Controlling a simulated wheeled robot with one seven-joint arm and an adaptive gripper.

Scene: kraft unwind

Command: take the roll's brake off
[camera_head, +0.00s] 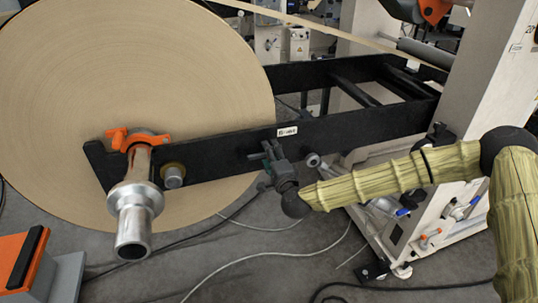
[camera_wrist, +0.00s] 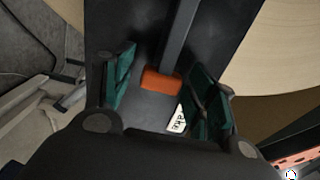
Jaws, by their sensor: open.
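The big kraft roll (camera_head: 120,90) hangs at the left on a metal shaft (camera_head: 137,210), beside a black beam (camera_head: 350,128). A grey bar with an orange end block (camera_wrist: 161,80), which looks like the brake lever, lies in front of the black beam in the wrist view. My gripper (camera_head: 270,156) is at the beam's near face, below and left of a white label (camera_head: 287,131). In the wrist view my gripper (camera_wrist: 160,88) is open, with green finger pads either side of the orange end. Whether they touch it is unclear. In the head view my gripper hides the bar.
An orange clamp (camera_head: 138,139) and a round knob (camera_head: 173,176) sit near the shaft. A pale machine frame (camera_head: 480,110) stands at the right. Cables (camera_head: 270,255) cross the grey floor. An orange-topped grey block (camera_head: 38,265) is at lower left.

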